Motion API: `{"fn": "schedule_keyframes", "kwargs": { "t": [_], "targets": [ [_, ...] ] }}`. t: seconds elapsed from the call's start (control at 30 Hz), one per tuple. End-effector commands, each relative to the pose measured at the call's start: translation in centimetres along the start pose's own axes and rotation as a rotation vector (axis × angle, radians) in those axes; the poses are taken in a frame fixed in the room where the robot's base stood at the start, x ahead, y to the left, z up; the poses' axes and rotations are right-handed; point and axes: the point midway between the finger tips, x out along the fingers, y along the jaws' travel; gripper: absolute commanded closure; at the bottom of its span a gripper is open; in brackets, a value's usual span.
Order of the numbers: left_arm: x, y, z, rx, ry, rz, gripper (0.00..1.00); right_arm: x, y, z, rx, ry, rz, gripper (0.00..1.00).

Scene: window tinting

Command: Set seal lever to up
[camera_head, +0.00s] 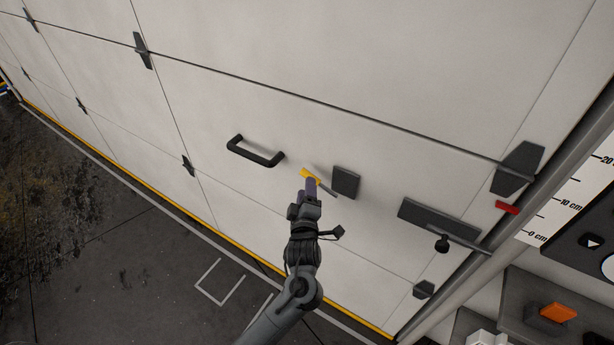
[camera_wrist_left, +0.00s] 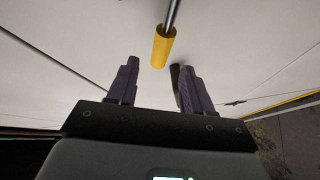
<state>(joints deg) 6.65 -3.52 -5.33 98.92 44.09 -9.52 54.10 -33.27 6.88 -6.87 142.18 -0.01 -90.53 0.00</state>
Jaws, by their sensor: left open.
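A lever with a yellow grip (camera_head: 307,173) and a thin metal rod lies against the pale panel door, beside a dark square plate (camera_head: 345,182). The rod slants down to the right from the grip in the head view. My left gripper (camera_head: 311,185) is at the lever, its fingers partly covering it. In the left wrist view the yellow grip (camera_wrist_left: 162,48) hangs from its rod just beyond the gap between the open fingers (camera_wrist_left: 158,72), with nothing clamped. My right gripper is not in view.
A black pull handle (camera_head: 256,151) is left of the lever. A dark latch plate (camera_head: 438,221) with a black knob is to the right. A red tab (camera_head: 507,208), a cm scale (camera_head: 570,205) and an orange button (camera_head: 557,312) are farther right. Dark floor lies at lower left.

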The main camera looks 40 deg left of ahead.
Motion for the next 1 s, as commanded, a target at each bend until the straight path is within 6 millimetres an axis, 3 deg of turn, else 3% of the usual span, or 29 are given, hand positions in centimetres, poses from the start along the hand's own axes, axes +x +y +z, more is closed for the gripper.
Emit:
{"fn": "schedule_keyframes", "kwargs": {
  "t": [0.2,0.4,0.87,1.0],
  "targets": [
    [3.7,0.0,0.0,0.002,0.001,0.001,0.49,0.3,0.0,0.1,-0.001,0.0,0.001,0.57],
    [5.9,0.0,0.0,0.001,0.0,0.001,0.49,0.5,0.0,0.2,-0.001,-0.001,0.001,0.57],
    [6.9,0.0,0.0,0.0,-0.001,0.0,0.49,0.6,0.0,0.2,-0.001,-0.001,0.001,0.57],
    [6.9,0.0,0.0,0.0,-0.001,0.0,0.68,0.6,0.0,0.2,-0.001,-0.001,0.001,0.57]
  ]
}}
